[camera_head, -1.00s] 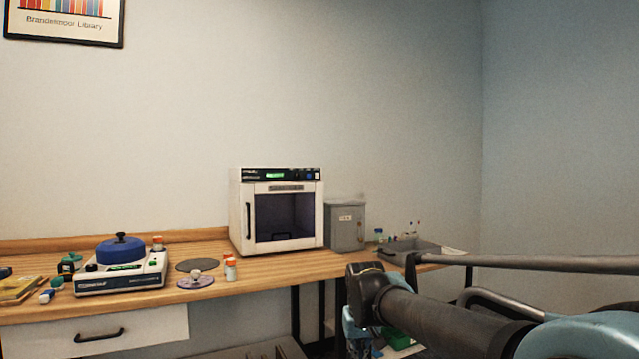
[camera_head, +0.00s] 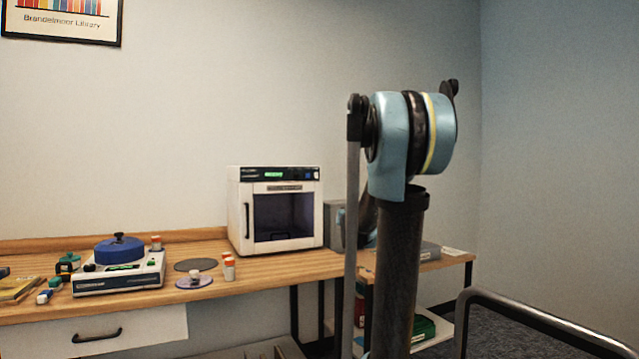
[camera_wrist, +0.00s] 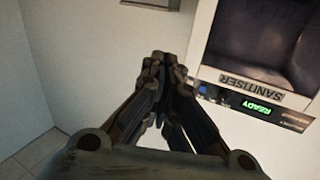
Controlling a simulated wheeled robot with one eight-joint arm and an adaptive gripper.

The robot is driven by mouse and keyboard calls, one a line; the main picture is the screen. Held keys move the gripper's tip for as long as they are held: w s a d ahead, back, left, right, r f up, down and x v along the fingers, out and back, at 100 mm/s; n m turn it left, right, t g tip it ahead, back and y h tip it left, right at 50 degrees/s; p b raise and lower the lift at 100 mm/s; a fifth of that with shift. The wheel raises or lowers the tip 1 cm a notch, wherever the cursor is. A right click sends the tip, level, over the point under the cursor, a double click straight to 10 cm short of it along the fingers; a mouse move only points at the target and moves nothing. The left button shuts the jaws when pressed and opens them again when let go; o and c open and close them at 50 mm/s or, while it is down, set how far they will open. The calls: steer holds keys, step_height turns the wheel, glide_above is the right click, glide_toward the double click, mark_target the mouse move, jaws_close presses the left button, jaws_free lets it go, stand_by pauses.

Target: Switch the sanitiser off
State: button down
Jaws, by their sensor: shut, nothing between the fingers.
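The sanitiser (camera_head: 233,215) is a white cabinet with a dark window, standing on the wooden bench in the head view. Its black top panel (camera_head: 292,174) has a lit green display. In the wrist view the sanitiser (camera_wrist: 265,88) appears upside down at the right, with its name label and a green display (camera_wrist: 257,107) reading READY. A small blue control (camera_wrist: 202,89) sits at the panel's end nearest my gripper (camera_wrist: 164,60). My gripper is shut and empty, apparently apart from the panel. In the head view my arm hides the gripper.
A grey bin (camera_head: 334,228) stands close to the sanitiser's right, partly hidden by my arm. A scale-like device (camera_head: 119,283) with a blue lid and small bottles (camera_head: 229,268) are on the bench to the left. The wall is behind.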

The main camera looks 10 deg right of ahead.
mark_target(316, 176)
steer(key=w+a+r+n+t+y, duration=0.1)
steer(key=w+r+n+t+y, duration=0.2)
steer(key=w, duration=0.3)
steer(key=w+a+r+n+t+y, duration=0.2)
steer(key=w+r+t+y, duration=0.1)
steer(key=w+y, duration=0.3)
steer(key=shift+w+a+r+n+y, duration=0.15)
steer(key=shift+w+r+n+y, duration=0.2)
steer(key=shift+r, duration=0.5)
steer(key=shift+s, duration=0.1)
steer(key=w+f+x, duration=0.1)
steer(key=f+x, duration=0.1)
steer(key=x, duration=1.1)
steer(key=shift+a, duration=0.2)
steer(key=shift+w, duration=0.1)
